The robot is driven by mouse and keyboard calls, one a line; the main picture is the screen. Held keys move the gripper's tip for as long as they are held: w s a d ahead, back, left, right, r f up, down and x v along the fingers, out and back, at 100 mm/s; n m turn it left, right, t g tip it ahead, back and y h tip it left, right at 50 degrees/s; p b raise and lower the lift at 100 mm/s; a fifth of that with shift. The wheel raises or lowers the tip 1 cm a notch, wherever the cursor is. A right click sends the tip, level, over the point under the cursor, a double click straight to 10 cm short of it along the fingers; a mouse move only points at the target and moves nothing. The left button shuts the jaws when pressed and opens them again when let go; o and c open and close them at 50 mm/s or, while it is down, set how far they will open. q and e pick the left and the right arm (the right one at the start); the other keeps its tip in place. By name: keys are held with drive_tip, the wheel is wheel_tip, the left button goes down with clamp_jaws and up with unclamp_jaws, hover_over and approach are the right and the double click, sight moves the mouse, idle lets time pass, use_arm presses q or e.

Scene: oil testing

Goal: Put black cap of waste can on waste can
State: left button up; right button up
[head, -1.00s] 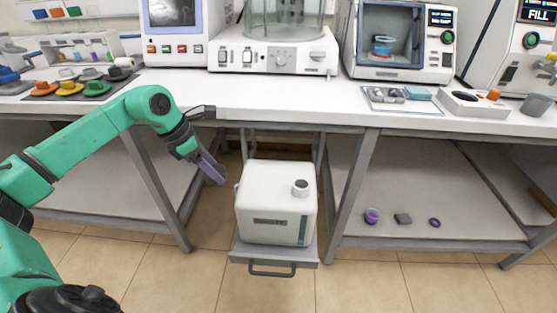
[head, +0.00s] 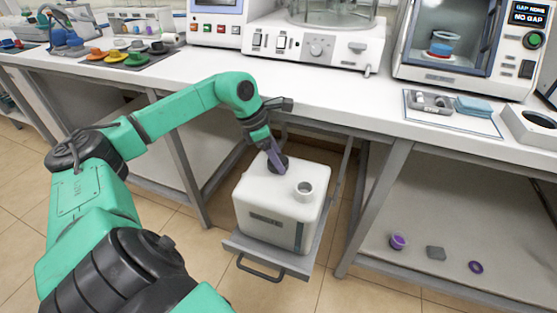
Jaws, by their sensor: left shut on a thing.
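The white waste can (head: 268,203) stands on a grey pull-out tray (head: 268,256) below the bench. My left gripper (head: 276,157) is over the back of the can's top, left of and behind the neck. It is shut on a dark round piece, apparently the black cap (head: 280,166). The fingers partly hide this piece, and I cannot tell whether it touches the can's top. My right gripper is not in view.
The white bench (head: 310,95) overhangs behind the can, with grey legs on both sides. A lower shelf (head: 450,225) at right holds small purple and grey items. Several colored caps (head: 135,58) lie on a dark mat at the back left.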

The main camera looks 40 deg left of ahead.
use_arm(q)
drive_tip(key=shift+r, duration=0.1)
drive_tip(key=o, duration=1.3)
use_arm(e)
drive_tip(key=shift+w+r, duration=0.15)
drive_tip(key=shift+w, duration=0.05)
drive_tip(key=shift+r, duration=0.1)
use_arm(q)
drive_tip(key=shift+s+a+r, duration=0.1)
drive_tip(key=shift+r, duration=0.15)
drive_tip(key=b+v, duration=0.2)
drive_tip(key=v, duration=0.4)
wheel_tip(320, 180, up, 5)
hover_over(267, 168)
drive_tip(key=s+a, duration=0.1)
drive_tip(key=shift+s+r+p, duration=0.1)
drive_tip(key=shift+s+p, duration=0.1)
drive_tip(key=shift+p, duration=0.1)
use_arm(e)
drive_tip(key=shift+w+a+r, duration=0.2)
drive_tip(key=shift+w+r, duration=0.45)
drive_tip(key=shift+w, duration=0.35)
